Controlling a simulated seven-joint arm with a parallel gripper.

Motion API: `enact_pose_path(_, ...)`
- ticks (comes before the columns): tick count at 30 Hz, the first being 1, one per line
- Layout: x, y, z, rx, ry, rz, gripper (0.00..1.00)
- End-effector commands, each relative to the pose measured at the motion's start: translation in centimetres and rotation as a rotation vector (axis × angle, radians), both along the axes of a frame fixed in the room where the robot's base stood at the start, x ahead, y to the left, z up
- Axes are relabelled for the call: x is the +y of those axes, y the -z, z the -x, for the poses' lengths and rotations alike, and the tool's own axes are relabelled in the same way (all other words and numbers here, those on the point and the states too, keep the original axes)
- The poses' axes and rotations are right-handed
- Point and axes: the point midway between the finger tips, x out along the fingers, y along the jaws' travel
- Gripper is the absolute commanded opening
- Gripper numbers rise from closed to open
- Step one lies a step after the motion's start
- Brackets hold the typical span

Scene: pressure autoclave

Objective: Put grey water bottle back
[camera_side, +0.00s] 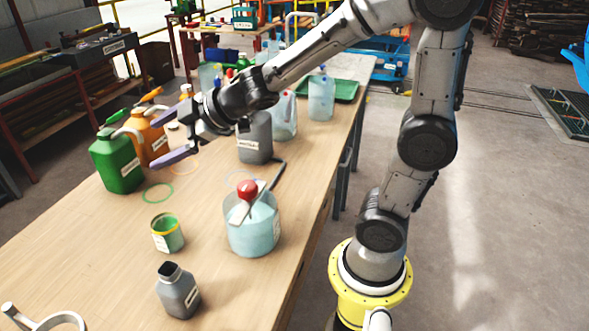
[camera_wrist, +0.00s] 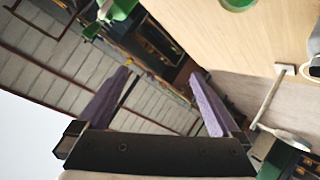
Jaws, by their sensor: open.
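Two grey bottles stand on the wooden table (camera_side: 115,255) in the side view, and I cannot tell which one is the water bottle. A larger grey jug (camera_side: 255,140) with a white label stands behind and to the right of my gripper.
A green jug (camera_side: 117,160) and an orange jug (camera_side: 150,135) stand at left. A clear blue container (camera_side: 251,228) with a red knob and a small green tub (camera_side: 167,233) stand in front. Green (camera_side: 158,193) and orange (camera_side: 185,168) rings mark bare tabletop.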

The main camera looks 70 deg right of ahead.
Motion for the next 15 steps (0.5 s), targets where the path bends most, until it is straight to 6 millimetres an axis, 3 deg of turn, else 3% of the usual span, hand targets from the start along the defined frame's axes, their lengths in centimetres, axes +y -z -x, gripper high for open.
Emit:
enact_pose_path(3, -4.3, -1.8, 4.0, 0.039, 0.259, -0.014, 1.0)
enact_pose_path(7, -6.9, -1.4, 10.2, 0.162, 0.482, -0.089, 1.0)
enact_pose_path(12, -6.1, 0.9, 18.7, 0.385, 0.623, -0.231, 1.0)
enact_pose_path(15, -4.7, 2.0, 22.3, 0.494, 0.637, -0.297, 1.0)
